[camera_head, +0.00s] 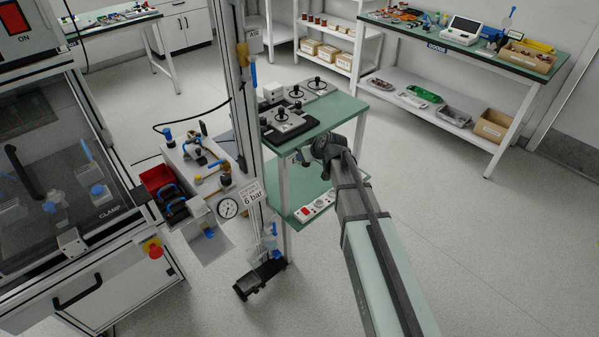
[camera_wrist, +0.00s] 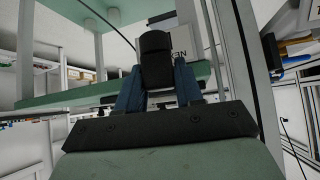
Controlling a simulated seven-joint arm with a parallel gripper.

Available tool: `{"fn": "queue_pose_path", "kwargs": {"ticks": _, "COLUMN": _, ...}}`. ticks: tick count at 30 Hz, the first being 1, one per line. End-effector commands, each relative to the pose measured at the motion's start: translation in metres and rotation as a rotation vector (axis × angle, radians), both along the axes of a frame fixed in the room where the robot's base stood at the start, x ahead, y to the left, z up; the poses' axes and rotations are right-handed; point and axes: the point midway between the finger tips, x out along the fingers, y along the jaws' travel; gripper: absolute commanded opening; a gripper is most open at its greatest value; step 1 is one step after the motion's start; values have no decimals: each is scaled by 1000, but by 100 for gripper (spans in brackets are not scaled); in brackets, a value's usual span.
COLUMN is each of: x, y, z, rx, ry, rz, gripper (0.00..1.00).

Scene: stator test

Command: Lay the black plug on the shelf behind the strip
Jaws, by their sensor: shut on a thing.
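My gripper (camera_wrist: 158,88) is shut on the black plug (camera_wrist: 155,58), which stands up between its two blue fingers in the wrist view. In the head view my arm reaches the front right edge of the small green table, and its wrist hides most of the gripper and the plug. The strip (camera_head: 315,209), white with a red switch, lies along the front of the lower green shelf (camera_head: 334,192). The shelf behind it is partly hidden by the table top and my arm. In the wrist view a green shelf (camera_wrist: 60,105) lies beyond the fingers.
The table top (camera_head: 341,110) above the shelf carries grey fixtures with black knobs (camera_head: 283,115). A metal post and a pressure gauge (camera_head: 228,207) with a "6 bar" sign stand at the left. A white panel with lettering (camera_wrist: 185,45) is behind the plug. Floor at right is clear.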

Motion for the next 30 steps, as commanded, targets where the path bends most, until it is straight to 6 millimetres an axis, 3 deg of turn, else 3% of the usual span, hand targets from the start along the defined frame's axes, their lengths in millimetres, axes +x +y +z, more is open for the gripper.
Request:
{"fn": "queue_pose_path", "kwargs": {"ticks": 1, "x": 8, "y": -20, "z": -9, "rx": -1, "ry": 2, "rz": -28, "gripper": 1}}
{"fn": "queue_pose_path", "kwargs": {"ticks": 6, "x": 23, "y": -67, "z": -28, "rx": -1, "ry": 1, "rz": -91, "gripper": 1}}
{"fn": "queue_pose_path", "kwargs": {"ticks": 17, "x": 36, "y": -126, "z": -52, "rx": 0, "ry": 1, "rz": -169, "gripper": 1}}
{"fn": "queue_pose_path", "kwargs": {"ticks": 26, "x": 70, "y": -99, "z": -84, "rx": 1, "ry": 2, "rz": -36, "gripper": 1}}
{"fn": "queue_pose_path", "kwargs": {"ticks": 30, "x": 94, "y": -78, "z": -110, "rx": 2, "ry": 3, "rz": 69, "gripper": 1}}
